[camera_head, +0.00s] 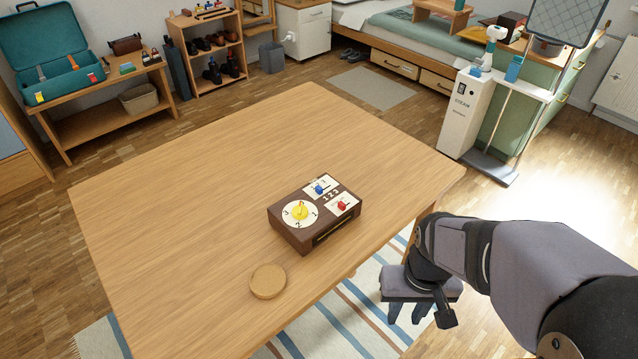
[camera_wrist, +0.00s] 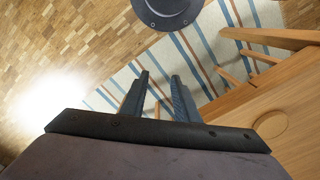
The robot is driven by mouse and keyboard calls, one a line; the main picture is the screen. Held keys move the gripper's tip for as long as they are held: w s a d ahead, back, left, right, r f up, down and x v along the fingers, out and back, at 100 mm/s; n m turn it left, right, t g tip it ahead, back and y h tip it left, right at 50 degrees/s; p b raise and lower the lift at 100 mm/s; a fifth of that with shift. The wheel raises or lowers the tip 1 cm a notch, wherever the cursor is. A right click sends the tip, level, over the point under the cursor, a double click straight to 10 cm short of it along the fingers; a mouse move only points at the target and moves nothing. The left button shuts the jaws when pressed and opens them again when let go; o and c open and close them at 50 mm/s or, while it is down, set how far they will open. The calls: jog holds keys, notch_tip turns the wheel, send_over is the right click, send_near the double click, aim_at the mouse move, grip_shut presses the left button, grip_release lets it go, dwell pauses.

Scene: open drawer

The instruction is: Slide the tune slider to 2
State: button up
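A dark brown box (camera_head: 294,240) sits on the wooden table, right of its middle. Its top has a white dial with a yellow knob (camera_head: 299,212) and the numbers 1, 2 and 3. Two white panels carry a blue knob (camera_head: 319,189) and a red knob (camera_head: 342,205), with "1 2 3" printed between them. I cannot read which one is the tune slider. My gripper (camera_head: 405,313) hangs beyond the table's right edge, away from the box. In the wrist view its two fingers (camera_wrist: 160,80) are apart with nothing between them. The box is not in the wrist view.
A round wooden disc (camera_head: 268,281) lies on the table (camera_head: 190,210) in front of the box; it also shows in the wrist view (camera_wrist: 271,124). Much of the tabletop is clear. A striped rug (camera_head: 345,325) lies on the floor below my gripper. A white cabinet (camera_head: 466,113) stands beyond the table.

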jog(key=w+a+r+n+p, duration=0.2)
jog(key=w+a+r+p, duration=0.1)
jog(key=w, duration=0.5)
jog(key=w+a+r+n+p, duration=0.2)
jog(key=w+a+r+p, duration=0.1)
jog(key=w, duration=0.6)
jog(key=w+a+r+n+p, duration=0.2)
jog(key=w+a+r+p, duration=0.2)
jog(key=w, duration=0.5)
jog(key=shift+w+a+r, duration=0.1)
jog(key=shift+a+r, duration=0.25)
jog(key=shift+a, duration=0.25)
jog(key=shift+a+r, duration=0.3)
jog(key=shift+a, duration=0.25)
jog(key=n+p, duration=0.2)
jog(key=p, duration=0.1)
send_near(319, 187)
jog(key=d, duration=0.1)
jog(key=shift+a+f+n, duration=0.4)
jog(key=shift+a, duration=0.15)
jog(key=shift+f, duration=0.15)
jog(key=shift+f+p, duration=0.9)
jog(key=shift+f, duration=2.6)
grip_shut()
